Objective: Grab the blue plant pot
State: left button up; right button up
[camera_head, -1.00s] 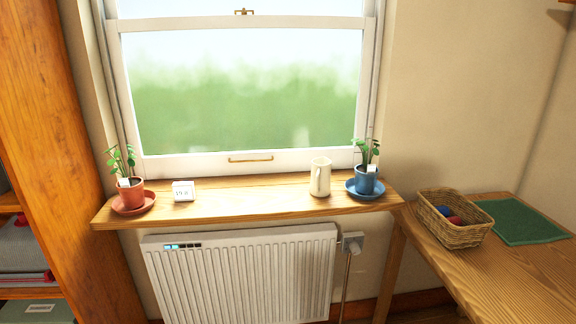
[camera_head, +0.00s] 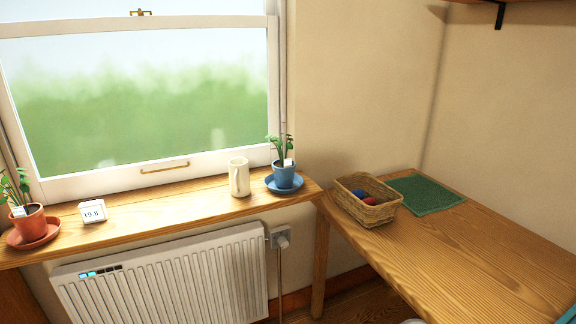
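The blue plant pot (camera_head: 284,175) stands upright on a blue saucer (camera_head: 272,186) at the right end of the wooden window sill (camera_head: 165,215). A green leafy plant (camera_head: 280,148) grows in it, with a small white tag at the pot's rim. Neither of my grippers shows in the head view, so whether they are open or shut is hidden.
A cream jug (camera_head: 239,177) stands just left of the blue pot. A white block calendar (camera_head: 93,211) and a terracotta pot (camera_head: 29,223) are further left. A radiator (camera_head: 165,280) is below the sill. A wooden table (camera_head: 450,250) at right holds a wicker basket (camera_head: 366,212) and green mat (camera_head: 428,194).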

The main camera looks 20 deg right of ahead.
aim_at(283, 170)
jog(key=i+j, duration=0.2)
jog(key=i, duration=0.25)
jog(key=i+j, duration=0.15)
jog(key=i, duration=0.35)
